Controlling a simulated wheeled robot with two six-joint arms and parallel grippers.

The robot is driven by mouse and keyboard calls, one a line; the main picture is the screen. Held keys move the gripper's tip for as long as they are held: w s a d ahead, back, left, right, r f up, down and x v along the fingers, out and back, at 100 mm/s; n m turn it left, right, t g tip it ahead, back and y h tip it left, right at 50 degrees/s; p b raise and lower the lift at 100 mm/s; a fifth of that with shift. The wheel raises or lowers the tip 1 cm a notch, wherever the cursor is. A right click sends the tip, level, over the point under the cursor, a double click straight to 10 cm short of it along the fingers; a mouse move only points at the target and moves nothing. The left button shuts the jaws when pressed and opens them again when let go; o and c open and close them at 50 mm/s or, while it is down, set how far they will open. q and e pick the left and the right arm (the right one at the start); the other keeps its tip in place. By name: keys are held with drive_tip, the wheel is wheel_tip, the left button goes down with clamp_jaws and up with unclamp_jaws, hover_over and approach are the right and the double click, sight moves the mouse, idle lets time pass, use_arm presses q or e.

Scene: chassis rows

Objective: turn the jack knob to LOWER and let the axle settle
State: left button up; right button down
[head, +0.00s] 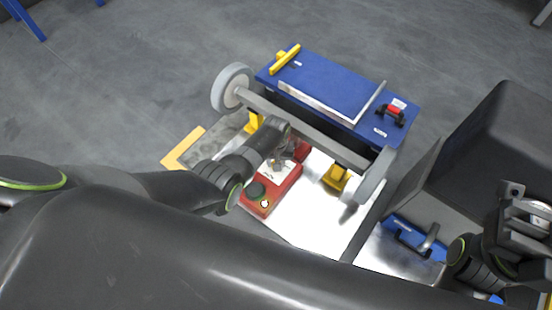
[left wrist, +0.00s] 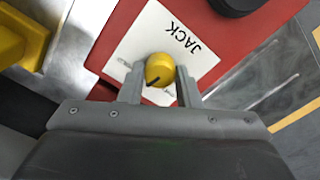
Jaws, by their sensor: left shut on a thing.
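The red jack unit (head: 262,206) sits on the bright floor panel below the axle. In the left wrist view its white plate (left wrist: 205,52) reads JACK, and the yellow knob (left wrist: 159,70) has a dark pointer line toward the picture's lower left. My left gripper (left wrist: 160,82) is shut on the yellow knob, one finger on each side. In the head view my left gripper (head: 280,160) covers the knob. The grey axle (head: 315,137) runs between two wheels above the jack. My right gripper (head: 525,215) is at the right edge; its finger opening is unclear. LOWER lettering is not readable.
Yellow stands (head: 337,178) are near the axle ends. Open floor lies at upper left.

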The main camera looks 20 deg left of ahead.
use_arm(q)
drive_tip(key=n+p, duration=0.1)
drive_tip(key=n, duration=0.4)
drive_tip(key=shift+n, duration=0.3)
drive_tip(key=n, duration=0.5)
drive_tip(key=shift+p, duration=0.35)
drive_tip(key=shift+n, duration=0.4)
drive_tip(key=shift+a, duration=0.1)
drive_tip(key=o, duration=1)
drive_tip(key=shift+r, duration=0.1)
